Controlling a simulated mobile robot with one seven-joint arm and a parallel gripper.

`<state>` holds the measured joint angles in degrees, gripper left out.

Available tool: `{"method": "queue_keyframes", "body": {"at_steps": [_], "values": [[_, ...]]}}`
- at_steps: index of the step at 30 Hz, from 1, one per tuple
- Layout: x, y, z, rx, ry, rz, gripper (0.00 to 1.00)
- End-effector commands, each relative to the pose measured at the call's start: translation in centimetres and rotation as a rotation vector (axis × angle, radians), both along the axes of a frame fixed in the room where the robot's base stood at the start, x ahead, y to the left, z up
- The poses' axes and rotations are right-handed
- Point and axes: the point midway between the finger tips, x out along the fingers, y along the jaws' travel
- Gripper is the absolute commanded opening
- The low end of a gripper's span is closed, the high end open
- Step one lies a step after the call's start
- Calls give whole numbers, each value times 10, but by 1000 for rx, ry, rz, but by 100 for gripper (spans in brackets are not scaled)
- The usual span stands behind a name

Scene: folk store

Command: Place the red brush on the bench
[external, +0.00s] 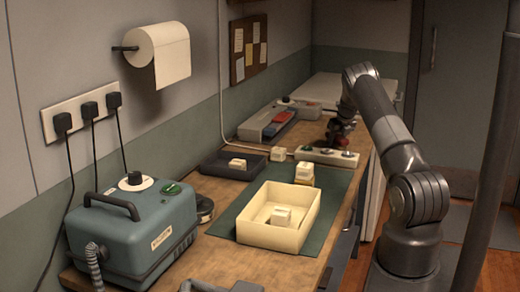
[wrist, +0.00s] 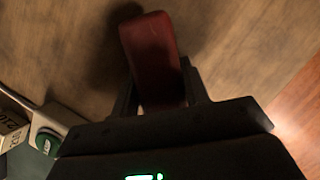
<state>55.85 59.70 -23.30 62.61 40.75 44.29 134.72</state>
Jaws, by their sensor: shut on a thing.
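The red brush (wrist: 150,50) is between the fingers of my gripper (wrist: 160,92) in the wrist view, its long rounded body pointing away from the palm. My gripper is shut on it. In the external view my gripper (external: 340,134) is over the far part of the wooden bench (external: 228,192), and only a small red patch of the brush shows there. Bare bench wood (wrist: 70,50) lies under the brush in the wrist view, with a dark shadow beside it. I cannot tell whether the brush touches the bench.
A power strip (external: 328,156) lies just nearer than my gripper. A grey tray (external: 266,124) with blue and red items is to its left. A cream box (external: 245,232) stands on a green mat (external: 330,192). The bench's right edge drops to the floor (wrist: 300,115).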

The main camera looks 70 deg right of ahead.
Motion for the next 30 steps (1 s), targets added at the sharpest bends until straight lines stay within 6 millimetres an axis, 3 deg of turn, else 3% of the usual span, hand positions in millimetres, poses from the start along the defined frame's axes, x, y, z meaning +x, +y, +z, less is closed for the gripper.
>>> {"method": "queue_keyframes", "body": {"at_steps": [4,5,12,23,30], "values": [[0,0,-3,1,1,0,17],[0,0,-3,1,1,0,42],[0,0,-3,1,0,0,62],[0,1,4,-1,-1,0,63],[-11,12,41,-1,-1,0,63]]}}
